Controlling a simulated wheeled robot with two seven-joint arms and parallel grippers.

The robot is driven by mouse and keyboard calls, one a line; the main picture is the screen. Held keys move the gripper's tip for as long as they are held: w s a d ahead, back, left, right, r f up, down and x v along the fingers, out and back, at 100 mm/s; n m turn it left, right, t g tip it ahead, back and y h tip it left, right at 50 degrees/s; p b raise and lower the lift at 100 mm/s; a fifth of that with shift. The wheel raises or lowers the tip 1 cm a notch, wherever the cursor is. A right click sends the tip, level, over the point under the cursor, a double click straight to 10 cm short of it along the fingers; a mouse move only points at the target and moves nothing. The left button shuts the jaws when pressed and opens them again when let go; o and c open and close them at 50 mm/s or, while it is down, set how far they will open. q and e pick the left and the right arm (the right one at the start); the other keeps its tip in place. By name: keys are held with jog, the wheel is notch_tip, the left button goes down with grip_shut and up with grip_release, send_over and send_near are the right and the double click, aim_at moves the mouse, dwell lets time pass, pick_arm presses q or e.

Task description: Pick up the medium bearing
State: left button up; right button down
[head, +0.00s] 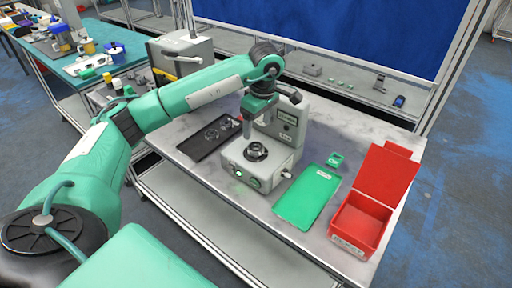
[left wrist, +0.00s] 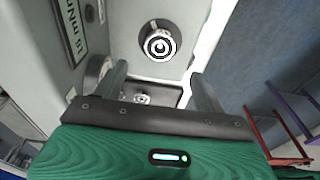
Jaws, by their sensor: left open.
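A black tray (head: 203,148) with bearings in it lies to the left of the grey machine. I cannot tell from size alone which bearing is the medium one. A round dark ring-shaped part, likely a bearing (head: 256,152), sits on the machine's top; in the left wrist view a shiny ringed part (left wrist: 160,44) shows on the grey surface. My left gripper (head: 247,122) is above the tray and machine, apart from both, pointing down. In the left wrist view the left gripper (left wrist: 160,82) is open and empty, with a small shiny part (left wrist: 142,98) on a dark surface seen between its fingers. My right gripper is not in view.
The grey machine (head: 270,178) has an upright column (head: 290,118) close to my left gripper. A green mat (head: 308,197) and an open red bin (head: 352,222) stand to the right. A small green item (head: 336,160) lies behind the mat.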

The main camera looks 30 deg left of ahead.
aim_at(256, 148)
pick_arm(q)
jog(key=f, duration=0.2)
jog(key=shift+a+f, duration=0.2)
jog(key=shift+f, duration=0.2)
jog(key=shift+f+p, duration=0.5)
jog(key=shift+p, duration=0.15)
notch_tip(256, 148, down, 3)
jog(key=shift+f+p, duration=0.15)
jog(key=shift+p, duration=0.65)
jog(key=shift+a+f, duration=0.1)
jog(key=shift+f, duration=0.45)
jog(key=c, duration=1.3)
jog(key=shift+o, duration=0.2)
jog(key=shift+w, duration=0.1)
jog(key=shift+r, duration=0.15)
